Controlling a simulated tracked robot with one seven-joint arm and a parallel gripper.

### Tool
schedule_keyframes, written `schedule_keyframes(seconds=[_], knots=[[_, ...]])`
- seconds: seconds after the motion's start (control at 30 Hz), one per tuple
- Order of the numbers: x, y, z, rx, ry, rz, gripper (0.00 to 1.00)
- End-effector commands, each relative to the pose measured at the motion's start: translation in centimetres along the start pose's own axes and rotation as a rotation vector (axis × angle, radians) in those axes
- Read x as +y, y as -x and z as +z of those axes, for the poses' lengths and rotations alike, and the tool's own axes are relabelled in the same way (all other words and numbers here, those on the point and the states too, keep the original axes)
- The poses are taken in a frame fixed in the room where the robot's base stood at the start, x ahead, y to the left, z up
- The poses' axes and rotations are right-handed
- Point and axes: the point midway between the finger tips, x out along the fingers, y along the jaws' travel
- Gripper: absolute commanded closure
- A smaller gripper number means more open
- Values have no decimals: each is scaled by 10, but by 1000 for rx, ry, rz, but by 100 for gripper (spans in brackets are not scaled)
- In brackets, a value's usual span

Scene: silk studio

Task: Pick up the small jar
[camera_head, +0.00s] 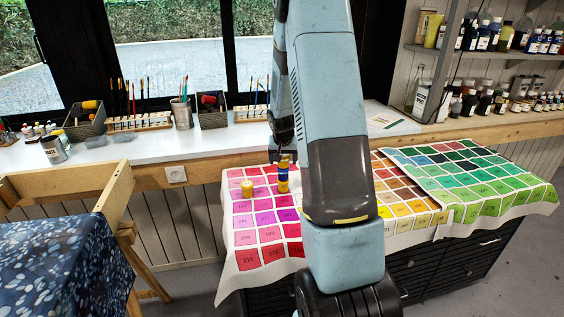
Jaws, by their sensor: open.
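A small yellow jar (247,188) stands on the pink side of the colour chart cloth (238,262). To its right stands a taller blue container (283,180) with yellow bands. I cannot tell for sure which of the two is the small jar. My gripper (284,146) shows only as a small dark part just above the blue container, partly hidden behind my arm. It is open. I cannot tell whether its fingers touch the blue container.
A white worktop (150,149) with brush racks, a metal brush cup (182,113) and a grey box (84,122) runs along the window. A wooden frame with blue fabric (65,260) stands at left. Shelves of bottles (497,47) stand at right.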

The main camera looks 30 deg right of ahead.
Motion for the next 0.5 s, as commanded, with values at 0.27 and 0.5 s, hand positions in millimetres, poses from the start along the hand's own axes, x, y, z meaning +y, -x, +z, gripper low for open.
schedule_keyframes(seconds=[0.27,0.5], knots=[[0,-1,0,1,0,0,26],[0,0,0,1,0,0,49]])
